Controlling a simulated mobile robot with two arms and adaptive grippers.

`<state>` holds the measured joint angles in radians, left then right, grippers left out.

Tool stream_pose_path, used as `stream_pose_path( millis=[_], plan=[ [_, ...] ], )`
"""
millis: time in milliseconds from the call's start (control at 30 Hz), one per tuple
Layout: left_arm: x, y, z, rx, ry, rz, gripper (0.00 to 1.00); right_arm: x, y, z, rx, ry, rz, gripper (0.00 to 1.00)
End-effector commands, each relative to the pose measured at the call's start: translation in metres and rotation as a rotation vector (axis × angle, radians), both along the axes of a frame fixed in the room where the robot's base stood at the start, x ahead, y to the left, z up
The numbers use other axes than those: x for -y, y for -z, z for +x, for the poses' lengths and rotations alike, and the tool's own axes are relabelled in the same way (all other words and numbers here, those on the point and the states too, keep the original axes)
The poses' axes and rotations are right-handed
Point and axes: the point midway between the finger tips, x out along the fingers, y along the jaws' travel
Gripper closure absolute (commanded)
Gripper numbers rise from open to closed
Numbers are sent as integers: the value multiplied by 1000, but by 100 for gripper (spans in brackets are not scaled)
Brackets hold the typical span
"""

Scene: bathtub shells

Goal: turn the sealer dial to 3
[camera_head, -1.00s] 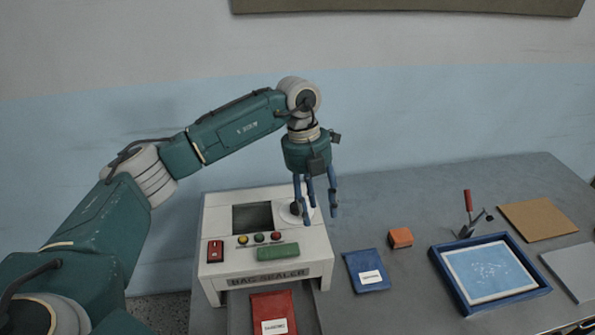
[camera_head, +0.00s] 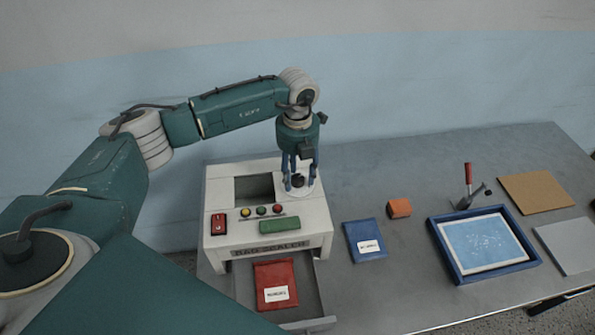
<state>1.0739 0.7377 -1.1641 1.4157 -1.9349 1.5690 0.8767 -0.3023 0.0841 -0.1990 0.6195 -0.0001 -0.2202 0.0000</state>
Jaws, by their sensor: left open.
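The white bag sealer (camera_head: 215,187) stands at the left end of the grey table. Its dial, a dark knob (camera_head: 298,181) on a pale round plate, is at the top right of the machine. My left gripper (camera_head: 299,184) points straight down over the dial. Its blue fingers are open and stand around the knob; I cannot tell if they touch it. The dial's numbers and pointer are too small and partly hidden to read. My right gripper is out of view.
The sealer front has a red switch (camera_head: 218,224), coloured buttons (camera_head: 261,210) and a green bar (camera_head: 279,225). A red packet (camera_head: 275,275) lies in the tray below. A blue packet (camera_head: 364,240), orange block (camera_head: 399,208) and blue-framed tray (camera_head: 441,243) lie to the right.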

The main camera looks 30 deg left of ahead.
Motion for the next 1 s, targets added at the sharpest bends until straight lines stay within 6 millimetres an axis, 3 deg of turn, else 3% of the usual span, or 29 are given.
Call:
stream_pose_path(
  millis=[367,600,1000],
  plan=[
    [0,7,0,0,1,1,54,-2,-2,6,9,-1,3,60],
    [0,7,0,-1,1,0,98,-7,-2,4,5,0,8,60],
    [1,9,-1,-2,48,-2,98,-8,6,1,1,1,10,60]
  ],
)
